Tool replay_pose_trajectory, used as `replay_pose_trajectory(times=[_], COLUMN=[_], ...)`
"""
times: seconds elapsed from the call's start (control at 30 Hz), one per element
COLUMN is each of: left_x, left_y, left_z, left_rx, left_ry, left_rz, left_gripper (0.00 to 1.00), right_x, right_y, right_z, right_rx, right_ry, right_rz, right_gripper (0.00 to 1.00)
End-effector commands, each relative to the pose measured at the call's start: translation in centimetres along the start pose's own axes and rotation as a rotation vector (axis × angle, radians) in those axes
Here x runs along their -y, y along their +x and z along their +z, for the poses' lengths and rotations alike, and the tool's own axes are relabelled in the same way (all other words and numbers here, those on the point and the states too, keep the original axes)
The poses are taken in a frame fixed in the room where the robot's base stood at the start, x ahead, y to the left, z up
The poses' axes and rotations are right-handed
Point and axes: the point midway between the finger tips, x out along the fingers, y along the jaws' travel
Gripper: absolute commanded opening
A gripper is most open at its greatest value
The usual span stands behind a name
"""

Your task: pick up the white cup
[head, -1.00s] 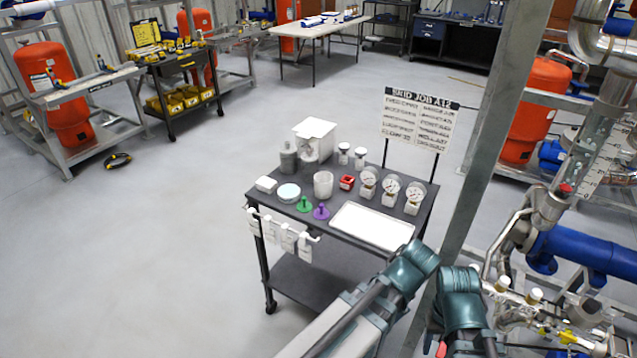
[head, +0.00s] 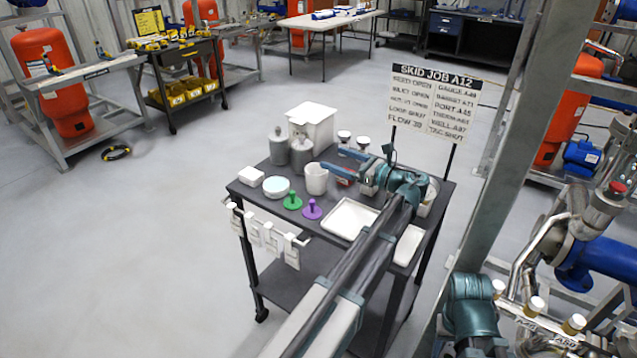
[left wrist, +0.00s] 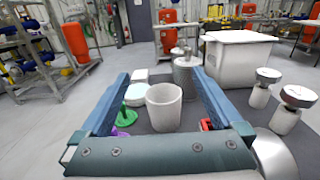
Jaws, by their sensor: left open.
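The white cup (head: 316,178) stands upright on the dark top of a cart (head: 262,205). In the left wrist view the cup (left wrist: 164,108) shows its open rim, between the lines of my two fingers. My left gripper (head: 333,160) is open and empty. It reaches over the cart from the right, with its blue fingers pointing toward the cup. I cannot tell whether a finger touches the cup. My right arm shows at the lower right of the head view, but its gripper fingers do not show.
Two grey bottles (head: 302,154) and a white box (head: 313,124) stand behind the cup. A green piece (head: 292,201), a purple piece (head: 312,210) and a pale blue-topped dish (head: 276,187) lie nearby. A white tray (head: 346,219) lies in front.

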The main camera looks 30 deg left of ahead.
Motion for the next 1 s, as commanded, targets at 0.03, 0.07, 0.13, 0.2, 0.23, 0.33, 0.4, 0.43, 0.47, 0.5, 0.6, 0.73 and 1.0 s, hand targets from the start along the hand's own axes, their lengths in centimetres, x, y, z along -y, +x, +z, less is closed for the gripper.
replay_pose_trajectory(times=[0.03,0.07,0.13,0.2,0.23,0.33,0.4,0.43,0.47,0.5,0.6,0.73,1.0], left_x=[0.0,0.0,0.0,0.0,0.0,0.0,0.0,0.0,0.0,0.0,0.0,0.0,0.0], left_y=[0.0,0.0,0.0,-0.1,-0.1,-0.1,-0.1,-0.1,-0.1,-0.1,-0.1,-0.1,1.2], left_z=[-0.2,-0.3,-0.9,-1.6,-1.9,-3.3,-4.3,-4.7,-5.2,-5.7,-7.1,-8.6,-8.0], left_rx=[-0.001,-0.001,-0.002,-0.002,-0.002,-0.003,-0.003,-0.003,-0.003,-0.003,-0.003,-0.003,-0.003], left_ry=[-0.001,-0.001,-0.002,-0.002,-0.003,-0.003,-0.003,-0.003,-0.004,-0.004,-0.004,-0.004,-0.004], left_rz=[0.0,0.0,-0.001,-0.001,-0.001,-0.001,-0.001,-0.001,-0.001,-0.001,-0.001,-0.001,-0.001], left_gripper=[1.0,1.0,1.0,1.0,1.0,1.0,1.0,1.0,1.0,1.0,1.0,1.0,1.0], right_x=[0.0,0.0,0.1,0.1,0.2,0.3,0.4,0.4,0.5,0.5,0.7,0.8,0.8], right_y=[0.2,0.3,0.8,1.5,1.9,3.2,4.2,4.6,5.0,5.6,7.0,8.4,7.9], right_z=[0.0,0.0,-0.1,-0.1,-0.1,-0.2,-0.3,-0.3,-0.3,-0.3,-0.4,-0.5,-0.5], right_rx=[0.0,0.0,0.0,0.0,0.0,0.0,0.0,0.0,0.0,0.0,0.0,0.0,0.0], right_ry=[0.0,0.0,0.0,0.0,0.0,0.0,0.0,0.0,0.0,0.0,0.0,0.0,0.0], right_rz=[0.0,0.0,0.0,0.0,0.0,0.0,0.0,0.0,0.0,0.0,0.0,0.0,0.0], right_gripper=[0.5,0.5,0.5,0.5,0.5,0.5,0.5,0.5,0.5,0.5,0.5,0.5,0.5])
